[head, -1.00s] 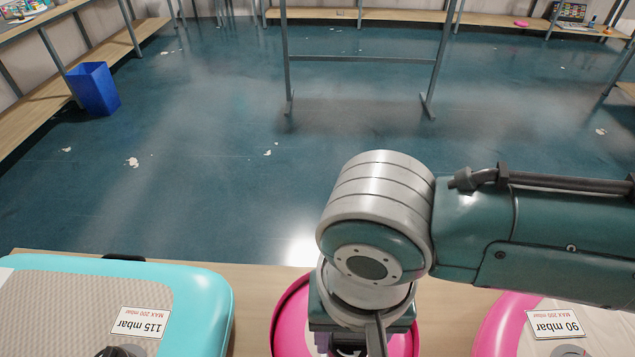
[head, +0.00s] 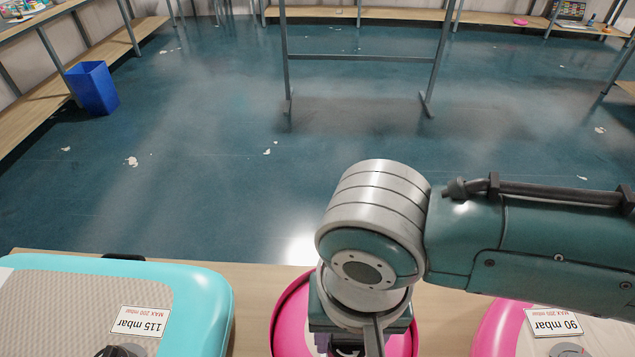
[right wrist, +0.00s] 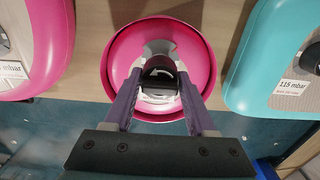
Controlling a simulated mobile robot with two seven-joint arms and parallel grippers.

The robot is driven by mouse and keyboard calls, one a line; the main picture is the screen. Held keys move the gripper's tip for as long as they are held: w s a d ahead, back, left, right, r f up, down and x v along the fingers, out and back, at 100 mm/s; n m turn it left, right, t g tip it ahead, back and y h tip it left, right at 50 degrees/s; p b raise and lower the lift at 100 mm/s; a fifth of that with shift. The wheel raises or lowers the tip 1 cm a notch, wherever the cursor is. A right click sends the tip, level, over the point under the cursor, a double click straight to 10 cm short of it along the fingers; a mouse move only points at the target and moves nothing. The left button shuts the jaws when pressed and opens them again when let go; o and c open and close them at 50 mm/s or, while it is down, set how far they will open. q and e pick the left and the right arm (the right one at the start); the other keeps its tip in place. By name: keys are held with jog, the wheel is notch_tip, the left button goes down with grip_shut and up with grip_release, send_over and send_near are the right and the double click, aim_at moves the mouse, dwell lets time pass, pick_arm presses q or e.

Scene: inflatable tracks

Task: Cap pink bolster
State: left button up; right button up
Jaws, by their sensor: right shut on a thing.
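The pink bolster (head: 290,318) stands at the front of the wooden bench, below my right arm in the head view. The right wrist view looks down on its round end (right wrist: 118,45), with a pale centre. A dark cap (right wrist: 158,66) with a white curved arrow sits over the middle of that end. My right gripper (right wrist: 158,76) has its two purple fingers on either side of the cap and is shut on it. Whether the cap is seated on a valve is hidden. My left gripper is not in view.
A turquoise inflatable (head: 215,295) marked 115 mbar lies to the left in the head view. A pink inflatable (head: 492,325) marked 90 mbar lies to the right. A blue bin (head: 93,88) stands on the floor, which is mostly clear.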

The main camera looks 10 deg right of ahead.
jog(key=shift+f+b, duration=0.55)
jog(key=shift+f, duration=0.35)
jog(key=shift+f+b, duration=0.6)
jog(key=shift+f, duration=0.25)
jog(key=shift+r+n+p, duration=0.15)
jog(key=shift+n+p, duration=0.2)
jog(key=shift+n, duration=0.75)
jog(key=n, duration=0.3)
jog(key=n, duration=0.2)
jog(key=shift+n+p, duration=0.3)
jog(key=n, duration=0.2)
jog(key=shift+n, duration=0.3)
